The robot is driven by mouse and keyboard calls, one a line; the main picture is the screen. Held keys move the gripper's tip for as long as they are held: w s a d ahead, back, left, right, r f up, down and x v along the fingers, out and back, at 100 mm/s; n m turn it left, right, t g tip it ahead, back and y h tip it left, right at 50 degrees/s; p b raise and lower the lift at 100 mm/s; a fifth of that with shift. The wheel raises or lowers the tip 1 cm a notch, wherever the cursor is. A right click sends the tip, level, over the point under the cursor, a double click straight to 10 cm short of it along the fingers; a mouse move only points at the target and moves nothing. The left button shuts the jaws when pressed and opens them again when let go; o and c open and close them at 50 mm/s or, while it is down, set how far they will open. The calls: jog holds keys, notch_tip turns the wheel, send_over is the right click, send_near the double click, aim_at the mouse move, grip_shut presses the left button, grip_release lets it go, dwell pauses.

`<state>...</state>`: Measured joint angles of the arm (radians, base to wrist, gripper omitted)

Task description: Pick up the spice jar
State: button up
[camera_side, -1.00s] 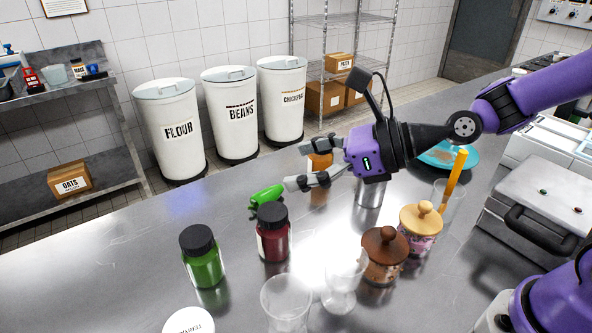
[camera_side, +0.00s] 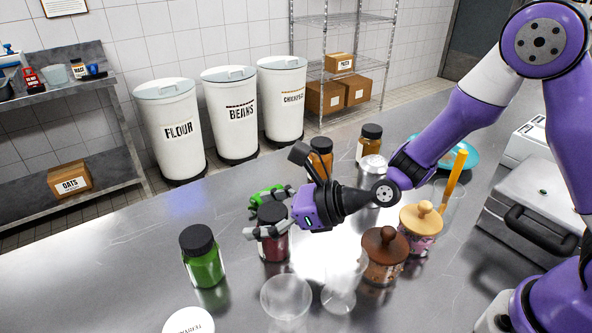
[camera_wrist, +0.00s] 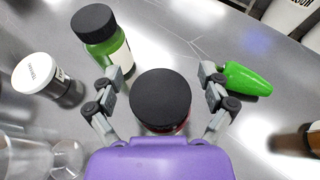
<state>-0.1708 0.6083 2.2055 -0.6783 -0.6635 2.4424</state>
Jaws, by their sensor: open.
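A dark red spice jar with a black lid (camera_side: 275,243) stands upright on the steel counter. In the wrist view, its round black lid (camera_wrist: 160,96) lies between my fingers. My gripper (camera_side: 252,215) is open, with one finger on each side of the jar; the wrist view shows a gap at both sides (camera_wrist: 160,73). A similar jar with green contents (camera_side: 203,262) stands to the left, and it shows at the upper left in the wrist view (camera_wrist: 103,43). Two orange-brown jars with black lids (camera_side: 320,160) (camera_side: 370,143) stand farther back.
A green pepper (camera_side: 262,197) lies just behind the red jar. Clear glasses (camera_side: 286,303) and wooden-lidded pots (camera_side: 384,258) stand at front right. A white-lidded jar (camera_side: 189,322) is at the front edge. The counter's left is bare.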

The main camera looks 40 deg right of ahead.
jog(key=shift+w+a, duration=0.15)
grip_shut()
jog(key=shift+f, duration=0.1)
dwell(0.5)
